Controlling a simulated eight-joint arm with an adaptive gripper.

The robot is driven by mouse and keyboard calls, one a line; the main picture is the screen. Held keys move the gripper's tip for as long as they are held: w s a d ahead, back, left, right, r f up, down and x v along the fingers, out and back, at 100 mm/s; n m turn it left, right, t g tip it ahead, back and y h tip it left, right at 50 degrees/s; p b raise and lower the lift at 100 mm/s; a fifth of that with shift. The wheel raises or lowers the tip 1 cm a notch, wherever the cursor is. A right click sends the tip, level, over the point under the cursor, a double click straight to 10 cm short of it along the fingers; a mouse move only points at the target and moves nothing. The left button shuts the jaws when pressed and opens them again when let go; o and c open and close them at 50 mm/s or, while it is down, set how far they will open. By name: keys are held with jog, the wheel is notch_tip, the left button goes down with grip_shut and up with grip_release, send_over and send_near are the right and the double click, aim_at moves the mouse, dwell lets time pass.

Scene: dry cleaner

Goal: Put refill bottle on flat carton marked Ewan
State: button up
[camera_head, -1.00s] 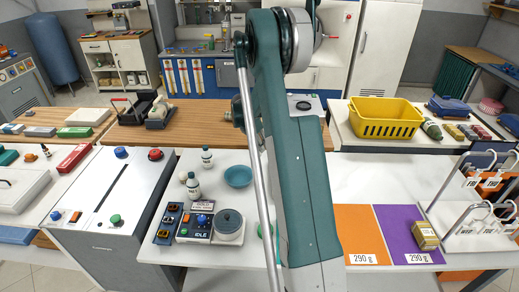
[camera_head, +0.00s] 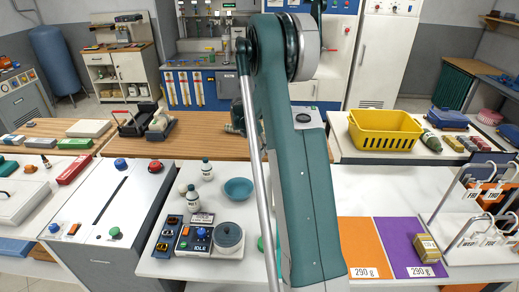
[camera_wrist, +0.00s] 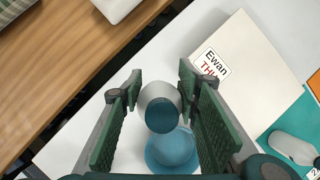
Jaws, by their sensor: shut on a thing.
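In the wrist view my gripper (camera_wrist: 153,112) is shut on a pale rounded thing with a teal end (camera_wrist: 162,115), which looks like the refill bottle. It is held above the white counter, seen end-on. The flat cream carton marked Ewan (camera_wrist: 245,62) lies on the counter up and to the right of the held bottle, apart from it; its label shows "Ewan" and part of a red line below. In the head view my arm hides the gripper, the held bottle and the carton.
A teal bowl (camera_head: 238,189) stands on the counter near two small white bottles (camera_head: 206,170) (camera_head: 194,198) and a pot (camera_head: 228,238). A teal sheet (camera_wrist: 285,118) with a pale object (camera_wrist: 292,148) adjoins the carton. Orange (camera_head: 369,246) and purple panels (camera_head: 398,238) lie right.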

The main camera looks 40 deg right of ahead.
jog(key=s+r+b, duration=0.2)
jog(key=s, duration=0.8)
jog(key=s+r+b, duration=0.2)
jog(key=s, duration=0.9)
jog(key=shift+s+r, duration=0.15)
jog(key=shift+r, duration=0.25)
notch_tip(320, 180, down, 6)
jog(key=b, duration=0.1)
jog(key=shift+f, duration=0.15)
jog(key=shift+f+b, duration=0.4)
jog(key=shift+f, duration=1.45)
jog(key=shift+f, duration=0.2)
